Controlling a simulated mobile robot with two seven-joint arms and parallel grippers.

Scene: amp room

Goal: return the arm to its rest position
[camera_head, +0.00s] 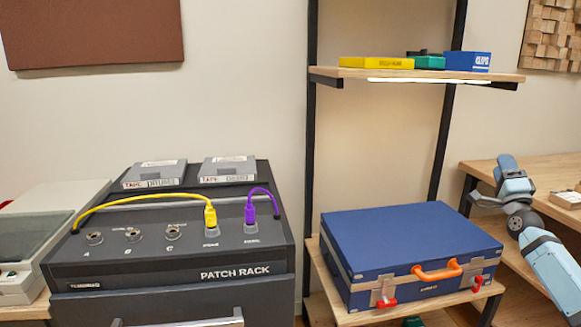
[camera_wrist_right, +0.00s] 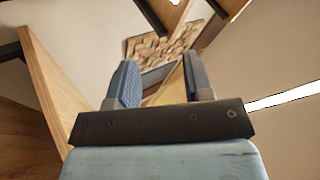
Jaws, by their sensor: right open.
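My right arm (camera_head: 550,262) reaches in from the right edge of the head view, bent in front of the wooden desk and to the right of the blue case. It is apart from the case. In the right wrist view my right gripper (camera_wrist_right: 160,65) is open, its two grey-blue fingers spread with nothing between them. Beyond the fingers I see the wall and a wooden block panel (camera_wrist_right: 150,45). My left gripper is not in view.
The blue case (camera_head: 405,240) with an orange handle lies on a low wooden shelf. The patch rack (camera_head: 180,265) has a yellow cable (camera_head: 140,197) and a purple plug (camera_head: 250,212). An upper shelf (camera_head: 415,74) holds small boxes. A wooden desk (camera_head: 540,170) stands at the right.

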